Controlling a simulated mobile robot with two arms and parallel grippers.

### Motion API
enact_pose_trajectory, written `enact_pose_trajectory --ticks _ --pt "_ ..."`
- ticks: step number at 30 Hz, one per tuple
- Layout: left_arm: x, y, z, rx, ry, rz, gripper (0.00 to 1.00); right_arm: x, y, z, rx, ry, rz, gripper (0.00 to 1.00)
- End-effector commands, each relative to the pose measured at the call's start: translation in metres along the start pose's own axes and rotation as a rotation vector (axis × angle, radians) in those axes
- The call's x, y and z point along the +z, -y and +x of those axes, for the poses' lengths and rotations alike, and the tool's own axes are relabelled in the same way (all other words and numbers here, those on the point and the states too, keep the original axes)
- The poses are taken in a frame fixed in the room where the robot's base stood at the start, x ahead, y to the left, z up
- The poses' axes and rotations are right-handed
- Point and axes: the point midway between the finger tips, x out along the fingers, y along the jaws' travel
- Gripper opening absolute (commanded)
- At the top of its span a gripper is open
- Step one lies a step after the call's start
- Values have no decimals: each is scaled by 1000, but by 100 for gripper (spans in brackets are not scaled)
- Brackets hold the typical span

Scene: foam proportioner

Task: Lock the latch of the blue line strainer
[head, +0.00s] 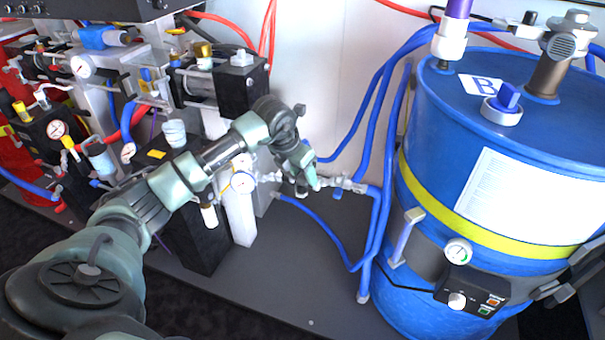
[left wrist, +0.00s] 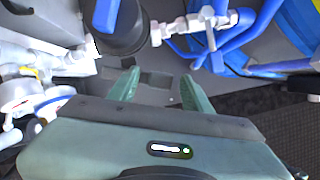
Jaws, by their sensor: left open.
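My left gripper (head: 309,186) hangs in front of the metal fittings of the blue line in the head view and hides part of them. Its two green fingers are apart with nothing between them (left wrist: 158,80) in the left wrist view. A dark cylindrical body with a blue part (left wrist: 107,18), which looks like the blue line strainer, stands just beyond the fingertips. A small blue piece (head: 307,143) shows behind the gripper in the head view. I cannot make out the latch or its position. Silver fittings (left wrist: 190,27) run to the right from the dark body. My right gripper is not in view.
A blue drum (head: 415,160) marked B stands at the right, with blue hoses (head: 373,225) beside it. The grey floor plate (head: 290,270) below is mostly clear.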

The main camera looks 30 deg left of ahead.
Motion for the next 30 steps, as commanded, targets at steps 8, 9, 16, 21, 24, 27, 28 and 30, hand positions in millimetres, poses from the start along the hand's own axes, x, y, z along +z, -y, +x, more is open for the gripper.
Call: enact_pose_trajectory --ticks 8,9,16,21,24,27,28,30 --pt "0 0 0 0 0 1 35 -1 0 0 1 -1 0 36" --pt "0 0 0 0 0 1 24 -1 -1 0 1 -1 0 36" --pt "0 0 0 0 0 2 0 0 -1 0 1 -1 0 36" --pt "-1 -1 0 -8 0 22 0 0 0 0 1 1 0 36" --pt "-2 -1 -1 -22 -1 53 0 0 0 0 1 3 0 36" --pt "-4 -2 -2 -41 0 103 0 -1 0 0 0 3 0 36" --pt "-5 -3 -2 -48 0 121 0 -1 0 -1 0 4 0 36" --pt "-7 -4 -3 -68 -1 169 0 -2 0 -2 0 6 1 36"
